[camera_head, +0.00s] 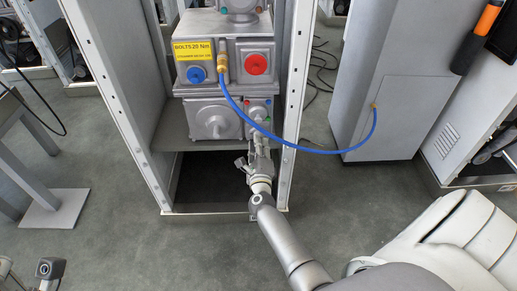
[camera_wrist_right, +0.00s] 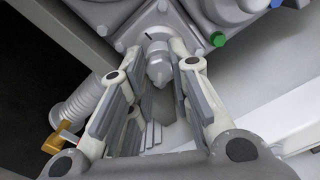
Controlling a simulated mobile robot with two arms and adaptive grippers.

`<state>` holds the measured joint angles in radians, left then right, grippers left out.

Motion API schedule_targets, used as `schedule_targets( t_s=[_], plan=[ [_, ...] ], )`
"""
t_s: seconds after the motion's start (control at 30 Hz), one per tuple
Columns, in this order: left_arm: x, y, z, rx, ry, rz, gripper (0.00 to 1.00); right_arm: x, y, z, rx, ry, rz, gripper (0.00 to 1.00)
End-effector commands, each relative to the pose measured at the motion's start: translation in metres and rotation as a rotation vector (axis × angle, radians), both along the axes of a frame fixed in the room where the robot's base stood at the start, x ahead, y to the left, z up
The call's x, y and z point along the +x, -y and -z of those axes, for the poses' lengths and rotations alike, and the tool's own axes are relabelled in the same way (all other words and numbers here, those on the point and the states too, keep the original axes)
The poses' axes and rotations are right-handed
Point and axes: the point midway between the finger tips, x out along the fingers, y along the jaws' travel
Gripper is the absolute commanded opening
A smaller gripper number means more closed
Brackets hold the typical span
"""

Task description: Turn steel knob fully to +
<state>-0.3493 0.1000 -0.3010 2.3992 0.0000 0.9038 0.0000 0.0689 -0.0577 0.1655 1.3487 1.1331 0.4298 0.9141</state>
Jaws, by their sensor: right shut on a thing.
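The steel knob (camera_wrist_right: 159,68) is a grey, stubby piece on a square steel plate at the low right of the dispenser (camera_head: 213,100). In the right wrist view it lies between the two fingers of my right gripper (camera_wrist_right: 156,54), which is shut on it. In the head view my right gripper (camera_head: 259,146) reaches up to the knob from below, and it and my wrist largely hide the knob. A dark line shows on the plate behind the knob; no + mark can be read. My left gripper's fingers do not show.
A blue hose (camera_head: 296,143) loops from a brass fitting on the dispenser to the grey cabinet (camera_head: 377,70) at right. Blue (camera_head: 196,74) and red (camera_head: 257,64) knobs sit above. The frame's right post (camera_head: 294,90) stands close beside my gripper. A green button (camera_wrist_right: 217,39) is near the fingers.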

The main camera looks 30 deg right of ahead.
Motion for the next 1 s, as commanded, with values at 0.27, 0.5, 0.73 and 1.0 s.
schedule_targets(
  t_s=[0.27, 0.5, 0.73, 1.0],
  plan=[
    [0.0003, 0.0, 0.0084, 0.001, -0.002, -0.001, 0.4, -0.0008, 0.001, 0.0021, 0.112, 0.067, 0.003, 0.0],
    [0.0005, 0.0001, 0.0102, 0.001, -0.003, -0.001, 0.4, -0.0009, 0.0009, 0.0019, 0.15, 0.089, 0.002, 0.0],
    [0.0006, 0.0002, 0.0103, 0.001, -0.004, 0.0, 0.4, -0.001, 0.001, 0.0017, 0.154, 0.091, 0.003, 0.0],
    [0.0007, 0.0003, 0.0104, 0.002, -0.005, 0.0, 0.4, -0.0009, 0.001, 0.0018, 0.153, 0.091, 0.003, 0.31]
  ],
)
